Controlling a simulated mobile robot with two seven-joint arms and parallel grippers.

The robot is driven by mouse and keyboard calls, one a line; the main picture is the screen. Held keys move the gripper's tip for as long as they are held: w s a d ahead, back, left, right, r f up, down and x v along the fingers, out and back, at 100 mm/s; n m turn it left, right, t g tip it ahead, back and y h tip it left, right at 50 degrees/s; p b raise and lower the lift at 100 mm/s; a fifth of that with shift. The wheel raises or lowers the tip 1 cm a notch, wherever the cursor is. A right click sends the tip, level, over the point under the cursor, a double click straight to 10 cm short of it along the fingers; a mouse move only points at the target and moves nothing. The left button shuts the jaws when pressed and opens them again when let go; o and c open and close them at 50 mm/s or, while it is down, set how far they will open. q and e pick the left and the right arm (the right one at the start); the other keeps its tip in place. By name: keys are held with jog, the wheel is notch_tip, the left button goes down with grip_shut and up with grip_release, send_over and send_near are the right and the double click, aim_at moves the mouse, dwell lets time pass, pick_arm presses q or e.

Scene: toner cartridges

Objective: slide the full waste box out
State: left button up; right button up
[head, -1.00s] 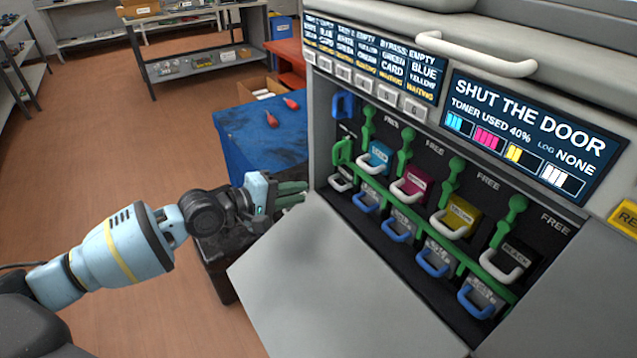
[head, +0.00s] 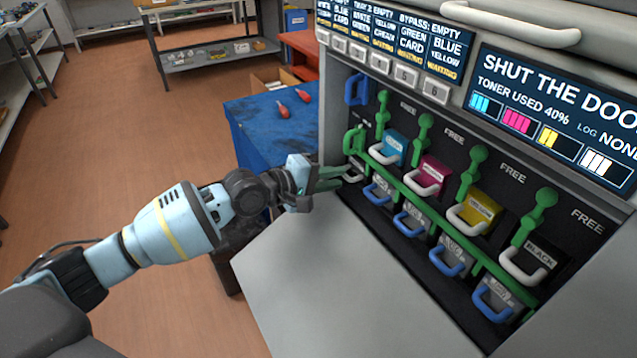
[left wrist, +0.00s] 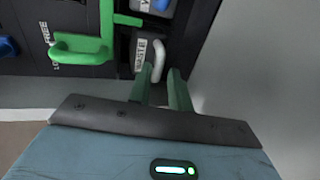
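The waste box (left wrist: 139,53) sits in the lower left slot of the printer, with a "WASTE" label and a white handle (left wrist: 158,58). In the head view its handle (head: 354,175) is partly hidden by my fingers. My left gripper (head: 342,178) is at the handle, its green fingers apart. In the left wrist view the handle's end lies between the fingertips (left wrist: 161,72); I cannot tell whether they touch it. A green lever (head: 354,140) stands just above the box and joins a long green bar (head: 437,215). My right gripper is out of view.
The lowered grey door (head: 330,290) lies below the slots. Cyan, magenta, yellow and black cartridges (head: 475,212) with white handles fill the row to the right, with blue-handled units (head: 447,258) below. A blue table (head: 262,125) with red-handled tools stands behind my gripper.

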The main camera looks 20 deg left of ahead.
pick_arm(q)
jog(key=shift+b+x, duration=0.35)
jog(key=shift+x, duration=1.2)
grip_shut()
